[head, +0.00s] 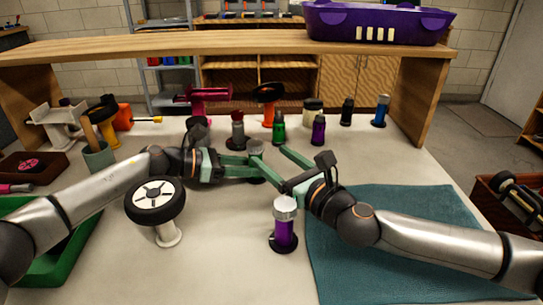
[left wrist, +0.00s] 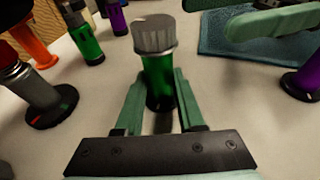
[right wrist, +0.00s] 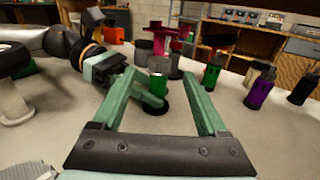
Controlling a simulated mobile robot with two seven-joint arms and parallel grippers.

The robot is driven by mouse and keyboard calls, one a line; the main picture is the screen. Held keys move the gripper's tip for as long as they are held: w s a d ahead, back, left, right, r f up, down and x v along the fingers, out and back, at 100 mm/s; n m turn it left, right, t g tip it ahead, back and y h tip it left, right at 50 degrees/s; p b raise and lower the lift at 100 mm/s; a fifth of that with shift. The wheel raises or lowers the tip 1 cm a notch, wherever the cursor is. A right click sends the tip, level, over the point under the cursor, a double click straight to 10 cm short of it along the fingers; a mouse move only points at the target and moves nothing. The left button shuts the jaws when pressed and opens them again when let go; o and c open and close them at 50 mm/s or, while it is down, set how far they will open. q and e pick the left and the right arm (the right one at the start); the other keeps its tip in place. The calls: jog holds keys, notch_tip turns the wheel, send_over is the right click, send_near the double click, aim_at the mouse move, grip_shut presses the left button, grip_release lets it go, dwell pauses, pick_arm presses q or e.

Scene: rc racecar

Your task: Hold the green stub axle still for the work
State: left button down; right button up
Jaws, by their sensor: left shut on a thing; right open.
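The green stub axle (left wrist: 158,72), with a grey ribbed cap, stands upright on a dark round base in the middle of the table. Its grey cap shows in the head view (head: 256,147), and it also shows in the right wrist view (right wrist: 158,64). My left gripper (left wrist: 158,88) is shut on its green body from the left, one finger on each side. My right gripper (right wrist: 160,76) is open and empty, its spread fingers pointing toward the axle from the right. In the head view, the fingers partly hide the axle's lower body.
A purple stub axle (head: 284,228) stands in front, beside the blue mat (head: 375,270). A wheel (head: 155,200) sits on a white stand at front left. Another green piece (head: 279,131) and several coloured ones stand behind. A wooden shelf (head: 230,46) spans the back.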

jog(key=y, duration=0.1)
jog(key=n+g+y, duration=0.5)
jog(key=n+g, duration=0.1)
jog(key=g, duration=0.1)
send_near(262, 144)
jog(key=x, duration=1)
jog(key=shift+f, duration=0.15)
jog(key=shift+c, duration=0.2)
grip_shut()
dwell(0.4)
